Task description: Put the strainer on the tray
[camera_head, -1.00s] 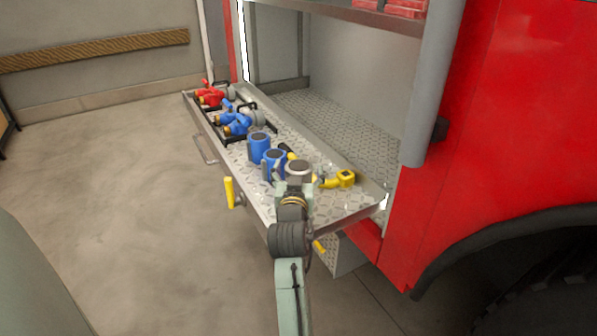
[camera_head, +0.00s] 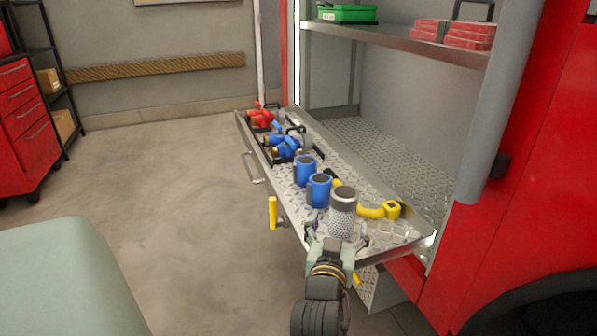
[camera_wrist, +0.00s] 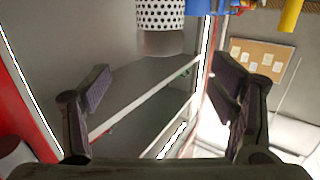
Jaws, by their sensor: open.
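The strainer (camera_head: 343,219), a grey perforated cylinder with a plain collar, stands upright at the near end of the metal tray (camera_head: 389,236). My gripper (camera_head: 337,234) is open at the strainer's near side and partly hides its lower end. In the wrist view, the strainer (camera_wrist: 160,14) shows at the top edge, cut off by the frame. It lies beyond my spread fingers (camera_wrist: 162,88), and the space between them is empty.
Blue cylinders (camera_head: 320,190), a yellow curved fitting (camera_head: 378,210), blue valves (camera_head: 286,148) and a red valve (camera_head: 262,117) share the tray. A yellow handle (camera_head: 272,212) juts from its left side. Red truck bodywork (camera_head: 500,240) stands right; open floor (camera_head: 190,210) lies left.

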